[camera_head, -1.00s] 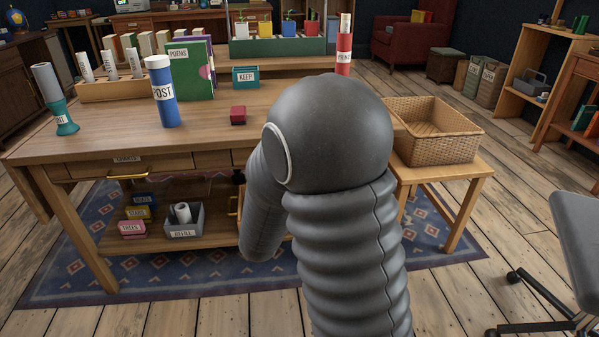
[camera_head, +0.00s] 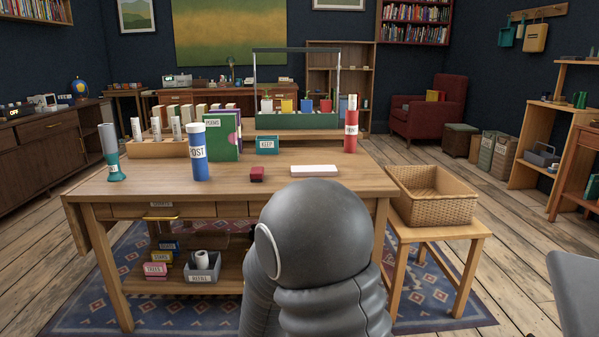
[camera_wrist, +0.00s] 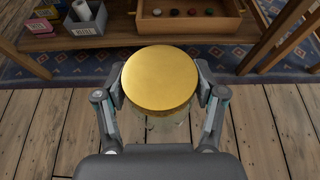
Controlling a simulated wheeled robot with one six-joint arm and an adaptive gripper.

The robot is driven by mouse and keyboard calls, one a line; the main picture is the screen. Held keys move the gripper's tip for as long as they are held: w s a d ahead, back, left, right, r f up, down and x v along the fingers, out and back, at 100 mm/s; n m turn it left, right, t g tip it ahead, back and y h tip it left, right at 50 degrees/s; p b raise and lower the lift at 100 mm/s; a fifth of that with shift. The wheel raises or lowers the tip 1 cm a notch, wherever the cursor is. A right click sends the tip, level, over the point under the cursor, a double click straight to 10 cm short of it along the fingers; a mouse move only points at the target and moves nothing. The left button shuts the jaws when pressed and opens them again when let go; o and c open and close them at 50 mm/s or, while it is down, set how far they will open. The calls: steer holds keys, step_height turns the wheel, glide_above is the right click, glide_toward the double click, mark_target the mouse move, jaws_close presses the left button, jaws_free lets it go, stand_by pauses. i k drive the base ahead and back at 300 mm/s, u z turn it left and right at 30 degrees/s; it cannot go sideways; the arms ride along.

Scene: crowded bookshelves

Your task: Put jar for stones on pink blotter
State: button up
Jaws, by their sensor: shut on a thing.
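A jar with a round gold lid (camera_wrist: 160,80) is held between the two fingers of my gripper (camera_wrist: 161,95) in the wrist view. Its clear body shows faintly below the lid, over the wooden floor. No label on it can be read. My gripper is hidden behind my own arm in the head view. I cannot make out a pink blotter in either view.
A wicker basket (camera_head: 432,207) stands right of the desk.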

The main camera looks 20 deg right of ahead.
mark_target(313, 167)
steer(key=u, duration=1.2)
steer(key=i, duration=1.15)
steer(key=z, duration=2.95)
